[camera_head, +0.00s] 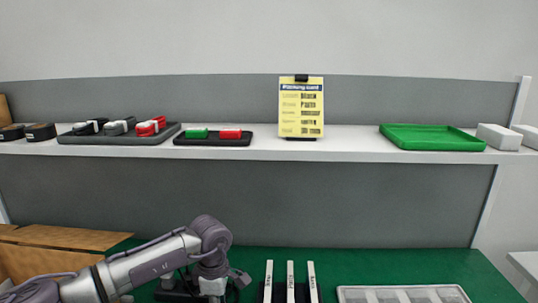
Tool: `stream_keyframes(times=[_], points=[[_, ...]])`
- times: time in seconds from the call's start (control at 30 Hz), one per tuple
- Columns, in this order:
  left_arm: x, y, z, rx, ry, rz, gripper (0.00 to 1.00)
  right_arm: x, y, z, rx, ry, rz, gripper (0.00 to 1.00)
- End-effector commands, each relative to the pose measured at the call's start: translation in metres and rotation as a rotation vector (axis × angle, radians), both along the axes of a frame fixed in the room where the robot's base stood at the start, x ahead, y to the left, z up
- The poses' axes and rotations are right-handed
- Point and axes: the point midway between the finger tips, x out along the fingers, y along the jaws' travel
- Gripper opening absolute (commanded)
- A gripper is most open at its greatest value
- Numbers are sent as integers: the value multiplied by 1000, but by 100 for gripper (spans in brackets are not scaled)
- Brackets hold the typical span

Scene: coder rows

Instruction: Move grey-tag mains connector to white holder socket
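On the shelf at the left, a dark grey tray (75,139) holds a black, a grey and a red piece, each with a white part. The grey piece (118,127) in the middle may be the grey-tag mains connector, but its tag is too small to read. My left gripper (214,290) points down over the green bench at the bottom, far below the shelf. Its fingers are mostly hidden and cut off by the frame edge. Three upright white labelled strips (290,280) stand right of it; I cannot tell whether they belong to the white holder socket. My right gripper is not in view.
A black tray (212,142) with a green and a red block, a yellow sheet (301,108), a green tray (432,138) and white boxes (498,136) stand on the shelf. A light grey compartment tray (402,294) and brown boxes (60,238) are on the green bench (420,262).

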Motion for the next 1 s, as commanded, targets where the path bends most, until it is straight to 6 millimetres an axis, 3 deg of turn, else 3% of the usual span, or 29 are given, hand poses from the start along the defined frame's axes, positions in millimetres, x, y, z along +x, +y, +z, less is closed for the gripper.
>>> stream_keyframes(times=[1.0], points=[[0, 0, -5, 0, 0, 0, 0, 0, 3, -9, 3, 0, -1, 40]])
